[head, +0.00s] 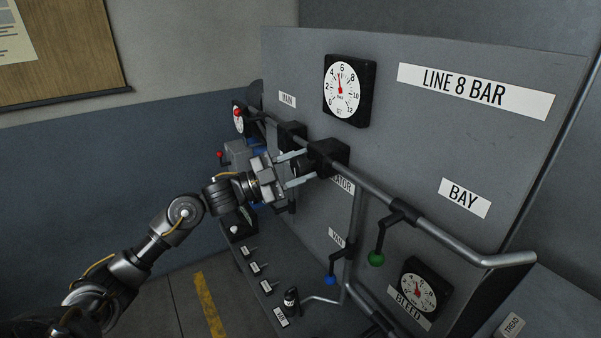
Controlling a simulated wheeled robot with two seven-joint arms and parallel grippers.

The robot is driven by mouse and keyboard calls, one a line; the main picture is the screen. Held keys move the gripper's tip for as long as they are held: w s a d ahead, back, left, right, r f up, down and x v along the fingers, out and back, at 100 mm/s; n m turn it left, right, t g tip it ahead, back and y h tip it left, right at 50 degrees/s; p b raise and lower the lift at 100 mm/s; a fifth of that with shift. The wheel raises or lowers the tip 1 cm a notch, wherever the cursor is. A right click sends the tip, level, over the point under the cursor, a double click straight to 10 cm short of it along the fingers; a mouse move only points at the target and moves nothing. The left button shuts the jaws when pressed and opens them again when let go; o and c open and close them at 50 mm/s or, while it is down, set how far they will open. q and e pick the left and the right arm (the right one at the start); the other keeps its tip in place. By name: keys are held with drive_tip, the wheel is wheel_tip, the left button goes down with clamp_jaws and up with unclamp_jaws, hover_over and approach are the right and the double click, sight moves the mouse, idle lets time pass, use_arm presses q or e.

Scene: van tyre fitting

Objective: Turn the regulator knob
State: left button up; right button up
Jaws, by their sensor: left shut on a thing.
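The regulator (329,157) is a black block on the grey pipe that runs along the panel. Its label below is partly covered, and only the letters "ATOR" show. My left gripper (300,167) reaches in from the left and is shut on the dark regulator knob (302,168) at the left face of the block. The fingers lie above and below the knob and hide part of it. The large gauge (345,90) above has its red needle near 5 to 6. My right gripper is not in view.
A lever with a green ball (376,259) hangs from the pipe (440,235) to the right. A lower gauge (421,288) sits by the "BLEED" label. A blue-ended lever (331,280) and several small switches are below. Another gauge (239,119) is behind, at the left.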

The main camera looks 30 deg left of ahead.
use_arm(q)
drive_tip(key=shift+m, duration=0.4)
drive_tip(key=o, duration=1)
drive_tip(key=b+v, duration=0.4)
drive_tip(key=v, duration=0.6)
drive_tip(key=shift+s+a+b, duration=0.25)
drive_tip(key=shift+a+b, duration=0.1)
